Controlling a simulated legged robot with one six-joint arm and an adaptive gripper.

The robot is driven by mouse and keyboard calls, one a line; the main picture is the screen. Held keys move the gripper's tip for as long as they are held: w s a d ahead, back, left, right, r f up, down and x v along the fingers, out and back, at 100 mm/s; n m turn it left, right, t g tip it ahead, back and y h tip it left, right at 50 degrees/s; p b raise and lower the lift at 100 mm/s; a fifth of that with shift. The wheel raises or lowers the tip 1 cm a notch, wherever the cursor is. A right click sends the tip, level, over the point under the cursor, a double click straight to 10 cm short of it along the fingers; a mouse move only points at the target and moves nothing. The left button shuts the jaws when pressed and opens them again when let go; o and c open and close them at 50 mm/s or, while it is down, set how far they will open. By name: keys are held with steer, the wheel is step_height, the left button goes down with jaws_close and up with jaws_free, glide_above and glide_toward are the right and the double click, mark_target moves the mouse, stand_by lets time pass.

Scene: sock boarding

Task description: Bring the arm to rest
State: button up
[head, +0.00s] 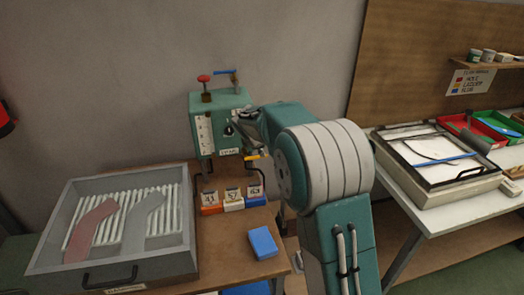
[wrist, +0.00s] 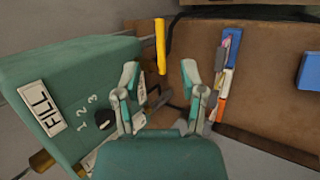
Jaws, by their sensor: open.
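My gripper (wrist: 160,80) is open in the wrist view, with its two fingers apart and nothing between the tips. It is beside the teal machine (wrist: 60,90), which carries a FILL label and a dial marked 1 2 3. A yellow handle (wrist: 160,46) shows just beyond the fingertips; I cannot tell whether a finger touches it. In the head view the arm reaches forward to the teal machine (head: 203,141), and my gripper (head: 240,124) is partly hidden by the machine and the arm.
A grey tray (head: 52,237) with two sock shapes, one pinkish and one grey, stands at left. Numbered blocks (head: 233,204) and a blue block (head: 263,242) lie on the brown table (head: 222,262). A framed screen (head: 438,178) and red and green bins (head: 495,125) are at right.

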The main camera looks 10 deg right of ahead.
steer(key=shift+r, duration=0.1)
steer(key=s+r+m+y, duration=0.1)
steer(key=s+r+m, duration=0.35)
steer(key=s, duration=0.55)
steer(key=s+r+m, duration=0.4)
steer(key=s+r, duration=0.2)
steer(key=s, duration=0.4)
steer(key=s+a+f+m+g+y, duration=0.1)
steer(key=s+m, duration=0.7)
steer(key=s, duration=1.3)
steer(key=shift+s+a+f+y, duration=0.4)
steer(key=shift+f+y, duration=0.25)
steer(key=shift+y, duration=0.05)
steer(key=shift+m, duration=0.25)
